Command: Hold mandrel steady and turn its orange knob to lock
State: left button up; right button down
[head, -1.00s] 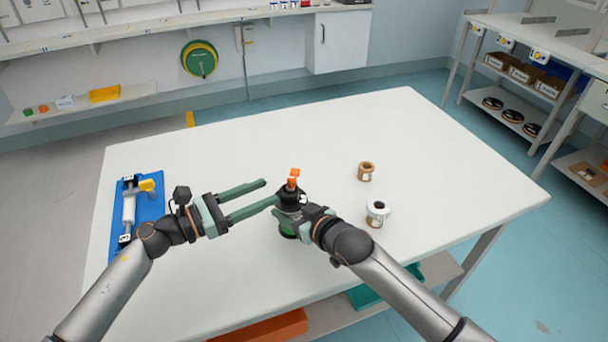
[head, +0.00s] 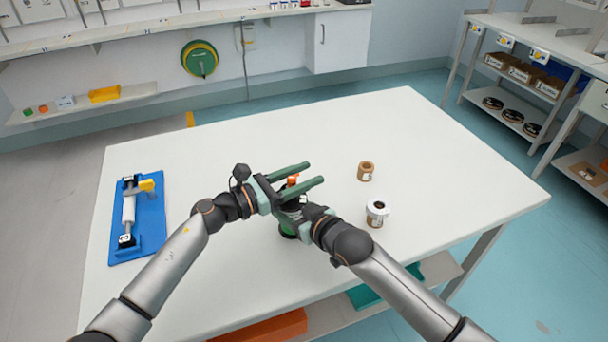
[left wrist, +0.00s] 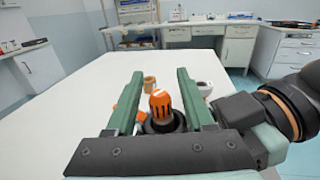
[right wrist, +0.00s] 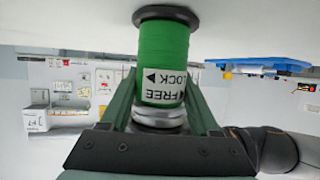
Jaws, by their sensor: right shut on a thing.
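The mandrel (head: 287,229) stands upright on the white table, with a green lower body and a dark upper part. The right wrist view shows its green body (right wrist: 164,48) with a white label reading FREE and LOCK with arrows. My right gripper (head: 299,213) is shut on the mandrel from the right. The orange knob (head: 293,180) is on top of the mandrel. My left gripper (head: 316,173) is open, its green fingers on either side of the knob in the head view. In the left wrist view the ribbed knob (left wrist: 161,104) shows between the fingers, with gaps at both sides.
A brown core (head: 366,171) and a white roll (head: 377,212) stand to the right of the mandrel. A blue board (head: 152,234) with a white roller and a yellow part lies at the table's left. The back and right of the white table (head: 430,150) are clear.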

pick_arm(q)
grip_shut()
dwell(0.5)
jog(key=shift+w+a+r+n+t+y, duration=0.1)
jog(key=shift+w+n+t+y, duration=0.05)
jog(key=shift+n+t+y, duration=0.7)
jog(key=shift+w+a+n+t+y, duration=0.1)
jog(key=shift+w+n+t+y, duration=0.1)
jog(key=shift+n+t+y, duration=0.65)
jog(key=shift+w+a+r+n+t+y, duration=0.1)
jog(key=shift+w+n+t+y, duration=0.05)
jog(key=shift+n+t+y, duration=0.7)
jog(key=shift+f, duration=0.1)
jog(key=shift+o, duration=0.3)
grip_release()
jog(key=shift+a+f+t, duration=0.1)
jog(key=shift+t, duration=0.15)
jog(key=shift+a, duration=0.1)
